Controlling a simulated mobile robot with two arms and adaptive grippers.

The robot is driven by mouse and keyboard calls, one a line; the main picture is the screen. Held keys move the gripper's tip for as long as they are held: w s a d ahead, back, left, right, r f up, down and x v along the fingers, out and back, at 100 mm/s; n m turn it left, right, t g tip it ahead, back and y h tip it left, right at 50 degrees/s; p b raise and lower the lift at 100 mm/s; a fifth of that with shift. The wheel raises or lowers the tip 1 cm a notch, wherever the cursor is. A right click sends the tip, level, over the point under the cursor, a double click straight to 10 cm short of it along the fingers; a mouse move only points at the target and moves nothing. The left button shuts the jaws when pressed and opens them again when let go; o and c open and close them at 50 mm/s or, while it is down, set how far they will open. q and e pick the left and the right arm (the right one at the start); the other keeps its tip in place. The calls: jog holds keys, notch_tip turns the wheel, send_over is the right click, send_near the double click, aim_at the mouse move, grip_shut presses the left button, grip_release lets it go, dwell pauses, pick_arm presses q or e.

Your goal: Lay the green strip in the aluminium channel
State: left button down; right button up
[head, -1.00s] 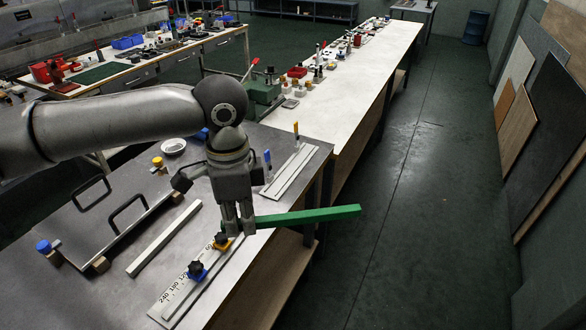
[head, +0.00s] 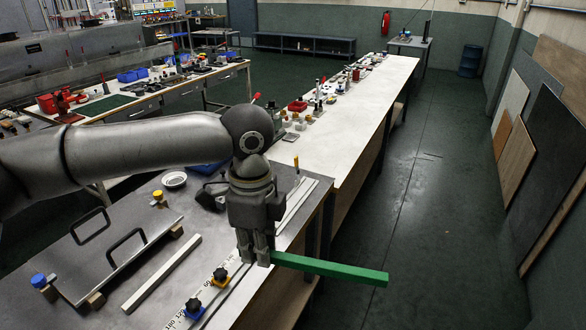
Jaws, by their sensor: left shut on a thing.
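My left gripper (head: 254,258) is shut on the green strip (head: 335,270) near its left end. The strip is long and straight, points right and slopes slightly down in the picture, with its free end out past the steel table's right edge. A pale straight bar (head: 162,273) lies on the table left of the gripper; I cannot tell whether it is the aluminium channel. Another pale slotted piece (head: 303,198) lies behind the gripper and is partly hidden by it. My right gripper is not in view.
A plate with two black handles (head: 127,247) lies at the left of the table. Blue and yellow stops with black knobs (head: 193,306) stand on a scale in front. A small white dish (head: 174,180) is behind. The floor (head: 440,220) right of the tables is clear.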

pick_arm(q)
jog(key=shift+a, duration=0.1)
jog(key=s+a+f+n, duration=0.2)
jog(key=a+n, duration=0.4)
jog(key=n, duration=0.4)
jog(key=s+a+f+n, duration=0.2)
jog(key=s+a+n, duration=0.2)
jog(key=n, duration=0.7)
jog(key=a, duration=0.2)
jog(key=shift+s+a+f, duration=0.3)
jog(key=shift+a, duration=0.1)
jog(key=shift+a, duration=0.1)
